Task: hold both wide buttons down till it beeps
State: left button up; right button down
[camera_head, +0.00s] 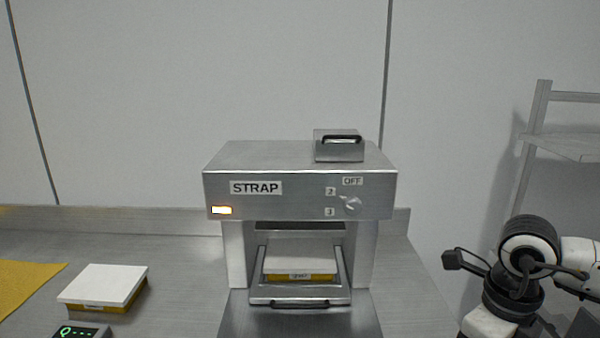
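No wide buttons can be made out in the head view. A steel machine (290,160) marked STRAP stands in the middle of the bench. Its front has an orange lit lamp (221,210) at the left and a rotary knob (350,203) among the labels OFF, 2 and 3. A metal frame with a dark front handle (300,303) slopes out of its opening, around a white-topped yellow box (300,267). My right arm shows at the lower right, apart from the machine; its gripper fingers are not in the picture. My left arm and gripper are out of view.
A steel block with a black handle (340,140) sits on top of the machine. At the left lie another white-topped yellow box (104,284), a dark device with green digits (80,331) and a mustard sheet (22,280). A rack (565,146) stands at the right.

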jog(key=shift+f+b, duration=0.95)
jog(key=shift+f, duration=0.1)
dwell(0.9)
dwell(0.8)
dwell(0.4)
